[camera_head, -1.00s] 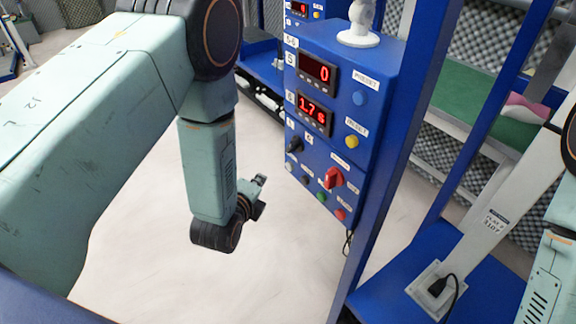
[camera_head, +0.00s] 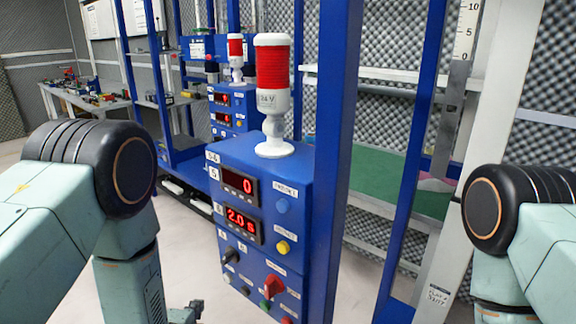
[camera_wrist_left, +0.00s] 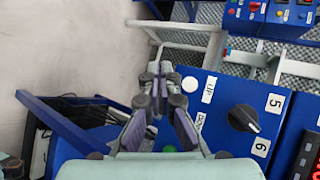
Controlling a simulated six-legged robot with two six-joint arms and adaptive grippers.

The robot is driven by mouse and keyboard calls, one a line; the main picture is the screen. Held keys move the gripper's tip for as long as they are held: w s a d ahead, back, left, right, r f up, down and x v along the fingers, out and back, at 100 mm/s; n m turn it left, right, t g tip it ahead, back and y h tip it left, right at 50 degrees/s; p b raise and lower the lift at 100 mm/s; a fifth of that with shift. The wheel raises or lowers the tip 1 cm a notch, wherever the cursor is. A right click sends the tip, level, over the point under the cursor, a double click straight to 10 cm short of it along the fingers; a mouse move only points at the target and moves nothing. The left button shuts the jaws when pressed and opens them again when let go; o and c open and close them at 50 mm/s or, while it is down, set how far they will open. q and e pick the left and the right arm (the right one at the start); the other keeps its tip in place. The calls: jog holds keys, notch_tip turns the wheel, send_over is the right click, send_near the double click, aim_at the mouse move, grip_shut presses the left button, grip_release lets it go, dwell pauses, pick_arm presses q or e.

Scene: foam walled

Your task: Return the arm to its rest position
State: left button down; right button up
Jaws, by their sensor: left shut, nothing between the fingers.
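My left arm comes in from the left in the head view. Only the top of my left gripper (camera_head: 186,313) shows there, at the bottom edge, left of the blue control box. In the left wrist view my left gripper (camera_wrist_left: 160,80) is shut and empty, with its fingers over the edge of a blue panel (camera_wrist_left: 204,87). Whether it touches the panel cannot be told. My right arm shows at the right edge of the head view; its gripper is out of view.
The blue control box (camera_head: 262,180) has red displays, buttons and a red knob (camera_head: 272,287). A red-and-white signal lamp (camera_head: 273,90) stands on top. A blue post (camera_head: 333,180) rises beside it. A cluttered table (camera_head: 88,98) is far left. Pale floor lies between.

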pick_arm(q)
jog(key=s+f+n+g, duration=0.3)
jog(key=s+n, duration=0.3)
jog(key=s, duration=0.5)
jog(key=s+f+n+g, duration=0.4)
jog(key=s+n+g, duration=0.1)
jog(key=s, duration=0.6)
jog(key=s+a+f+n+g, duration=0.1)
jog(key=s+f+n+g, duration=0.2)
jog(key=s+n, duration=0.4)
jog(key=s+g, duration=0.1)
jog(key=s, duration=0.3)
jog(key=shift+s+f, duration=0.25)
jog(key=shift+s, duration=0.05)
jog(key=shift+r, duration=0.1)
